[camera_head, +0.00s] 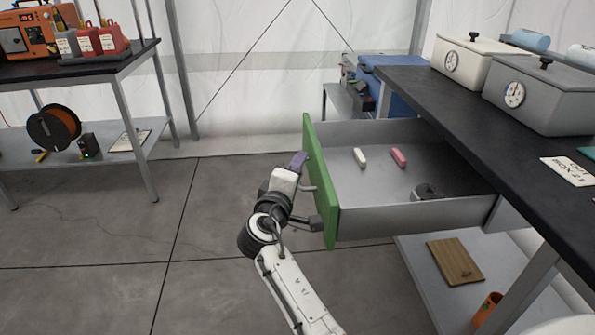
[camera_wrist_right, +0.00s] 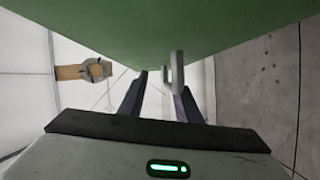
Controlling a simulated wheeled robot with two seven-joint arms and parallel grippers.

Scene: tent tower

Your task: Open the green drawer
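The green drawer stands pulled well out from under the black-topped bench, and its green front panel (camera_head: 321,185) faces left. Its grey inside (camera_head: 375,185) is open to view. The drawer's grey handle (camera_head: 308,188) is on the outer face of the panel. My right gripper (camera_head: 306,192) is at the handle. In the right wrist view, its two dark fingers (camera_wrist_right: 163,92) are apart, with the handle (camera_wrist_right: 177,72) between them and nearer the right finger. A gap shows between the handle and the left finger. My left gripper is not in view.
A white block (camera_head: 360,157), a pink block (camera_head: 398,157) and a dark object (camera_head: 427,192) lie in the drawer. Two lidded boxes with dials stand on the bench top (camera_head: 450,105). A wooden board (camera_head: 455,262) lies on the shelf below. The floor left of the drawer is clear.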

